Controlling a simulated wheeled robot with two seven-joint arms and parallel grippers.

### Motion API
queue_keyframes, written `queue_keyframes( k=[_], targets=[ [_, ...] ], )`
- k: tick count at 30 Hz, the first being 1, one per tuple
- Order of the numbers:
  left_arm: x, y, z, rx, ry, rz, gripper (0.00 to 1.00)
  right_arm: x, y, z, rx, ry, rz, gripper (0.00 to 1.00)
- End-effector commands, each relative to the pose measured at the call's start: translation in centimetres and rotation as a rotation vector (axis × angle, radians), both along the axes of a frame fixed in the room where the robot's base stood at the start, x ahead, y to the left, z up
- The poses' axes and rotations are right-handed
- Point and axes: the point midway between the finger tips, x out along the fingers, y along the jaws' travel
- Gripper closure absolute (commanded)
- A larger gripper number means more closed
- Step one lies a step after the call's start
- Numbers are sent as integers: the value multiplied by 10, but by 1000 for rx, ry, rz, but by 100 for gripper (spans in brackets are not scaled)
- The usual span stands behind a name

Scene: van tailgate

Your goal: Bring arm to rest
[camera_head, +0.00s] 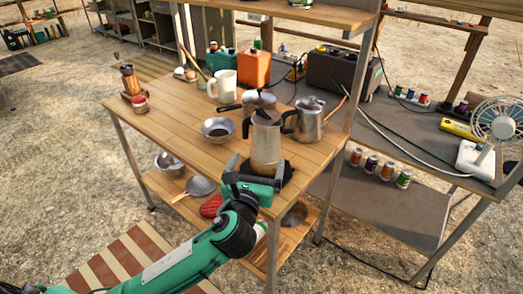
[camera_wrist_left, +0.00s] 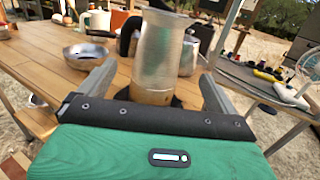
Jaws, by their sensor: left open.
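My left gripper (camera_head: 256,168) is open at the near right corner of the wooden table (camera_head: 180,120). In the left wrist view the pot (camera_wrist_left: 160,45) shows between the two spread fingers (camera_wrist_left: 155,85), with a gap on each side. I cannot tell how far the fingertips reach around it. My left arm comes in from the lower left. My right gripper is not in view.
A metal bowl (camera_head: 217,130), a steel pitcher (camera_head: 310,120), a white mug (camera_head: 223,86) and a wooden grinder (camera_head: 130,82) stand on the table. A grey workbench with a white fan (camera_head: 493,127) is at right. The ground at lower left is free apart from a striped mat (camera_head: 135,262).

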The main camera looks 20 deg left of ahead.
Motion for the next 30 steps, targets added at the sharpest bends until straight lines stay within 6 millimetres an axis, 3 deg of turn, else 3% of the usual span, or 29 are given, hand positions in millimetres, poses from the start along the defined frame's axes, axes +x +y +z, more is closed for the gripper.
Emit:
queue_keyframes(
  k=[6, 23, 26, 30],
  targets=[
    [-20, -2, -1, -1, 0, -1, 5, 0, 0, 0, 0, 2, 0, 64],
    [-22, -1, -3, -23, 8, 2, 5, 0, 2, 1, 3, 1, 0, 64],
    [-27, 3, -15, -133, 45, 17, 5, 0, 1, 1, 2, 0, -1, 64],
    [-42, 14, -48, -459, 143, 80, 5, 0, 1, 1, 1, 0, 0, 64]
  ],
)
